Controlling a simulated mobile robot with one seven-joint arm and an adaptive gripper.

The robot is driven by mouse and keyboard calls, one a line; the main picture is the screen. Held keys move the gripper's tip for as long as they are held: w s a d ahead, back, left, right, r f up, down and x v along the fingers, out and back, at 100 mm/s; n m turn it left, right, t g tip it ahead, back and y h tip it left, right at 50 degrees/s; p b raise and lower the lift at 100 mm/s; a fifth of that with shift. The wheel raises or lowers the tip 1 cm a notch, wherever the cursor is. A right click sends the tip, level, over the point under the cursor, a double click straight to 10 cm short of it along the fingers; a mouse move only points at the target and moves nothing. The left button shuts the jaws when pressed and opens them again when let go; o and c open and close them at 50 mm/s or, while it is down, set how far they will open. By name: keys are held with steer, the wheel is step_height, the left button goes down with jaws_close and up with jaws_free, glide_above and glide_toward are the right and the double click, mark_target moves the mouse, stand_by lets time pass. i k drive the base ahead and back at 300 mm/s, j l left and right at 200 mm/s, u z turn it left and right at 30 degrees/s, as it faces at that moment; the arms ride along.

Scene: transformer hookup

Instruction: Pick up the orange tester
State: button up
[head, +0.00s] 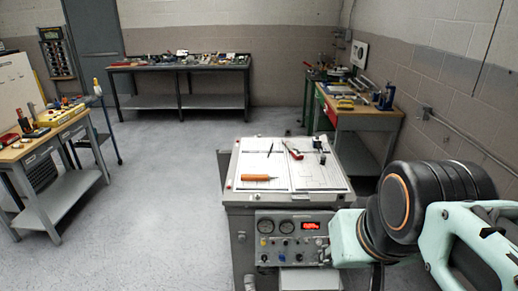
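An orange tester (257,178), slim with a thin dark tip pointing right, lies flat on the left white sheet on top of the grey test bench (230,187), near its front left. My arm reaches in from the lower right, in front of the bench's right side. My gripper is not visible in the head view, so its state and any contact are hidden.
A red-handled tool (293,151), a thin dark pen-like item (270,149) and a small black-and-white device (319,145) lie farther back on the bench. Cluttered workbenches stand at left, back and right. The grey floor (150,200) left of the bench is clear.

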mark_target(244, 177)
steer(key=i+j+u, duration=0.15)
steer(key=j+u, duration=0.15)
steer(key=j, duration=0.15)
steer(key=i+j+u, duration=0.15)
steer(key=j+u, duration=0.15)
steer(key=i+j+u, duration=0.45)
steer(key=i+j, duration=0.2)
steer(key=i+j+u, duration=0.1)
steer(key=i+j, duration=0.15)
steer(key=i, duration=0.25)
steer(key=i+z, duration=0.4)
steer(key=i+j+z, duration=0.15)
steer(key=i+z, duration=0.5)
steer(key=z, duration=0.15)
steer(key=i+j+z, duration=0.1)
steer(key=z, duration=0.3)
steer(key=i+j+z, duration=0.2)
steer(key=i+z, duration=0.2)
steer(key=i+j+z, duration=0.15)
steer(key=z, duration=0.25)
steer(key=i+j+z, duration=0.1)
steer(key=j+z, duration=0.3)
steer(key=i+j+z, duration=0.15)
steer(key=j+z, duration=0.15)
steer(key=j, duration=0.15)
steer(key=l+u, duration=0.1)
steer(key=l, duration=0.3)
steer(key=i, duration=0.05)
